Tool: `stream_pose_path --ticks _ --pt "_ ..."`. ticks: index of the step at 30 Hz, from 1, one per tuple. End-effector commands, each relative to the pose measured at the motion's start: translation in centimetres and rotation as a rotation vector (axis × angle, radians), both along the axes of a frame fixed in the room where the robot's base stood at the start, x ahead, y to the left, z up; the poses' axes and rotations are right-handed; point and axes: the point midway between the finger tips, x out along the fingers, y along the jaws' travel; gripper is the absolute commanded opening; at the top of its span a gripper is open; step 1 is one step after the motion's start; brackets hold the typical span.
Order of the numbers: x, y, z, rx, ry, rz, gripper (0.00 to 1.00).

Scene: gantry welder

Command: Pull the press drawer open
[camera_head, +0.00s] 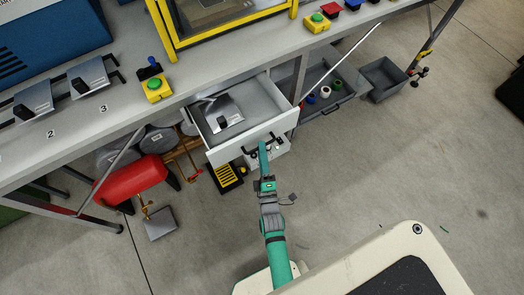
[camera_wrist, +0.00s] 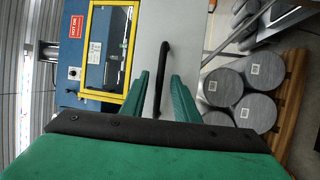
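The press drawer (camera_head: 225,152) is a white drawer under the workbench. It stands pulled out in the head view, with a grey metal piece (camera_head: 222,115) inside. Its black bar handle (camera_head: 275,138) is on the front panel, and it also shows in the wrist view (camera_wrist: 165,52). My gripper (camera_head: 263,149) is at the handle in front of the drawer. In the wrist view, its green fingers (camera_wrist: 160,80) are apart, with the handle lying in line with the gap between them. I cannot tell whether either finger touches the handle.
The workbench (camera_head: 120,115) carries a yellow-framed machine (camera_head: 165,30) and a yellow button box (camera_head: 155,88). A red tank (camera_head: 130,182) stands below, left of the drawer. Grey cylinders (camera_wrist: 222,87) lie beside the drawer. A dark tray (camera_head: 325,103) is at right. Floor (camera_head: 400,165) in front is clear.

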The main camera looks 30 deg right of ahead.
Motion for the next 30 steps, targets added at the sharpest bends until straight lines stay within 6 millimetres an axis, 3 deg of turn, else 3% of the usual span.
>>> stream_pose_path --ticks 5,18,30 --pt "-1.5 0.4 -0.4 0.002 0.004 -0.002 0.28" --pt "-8.6 2.8 -1.6 0.0 0.003 -0.002 0.28" --pt "-10.1 3.4 -1.8 0.0 0.0 0.0 0.28"
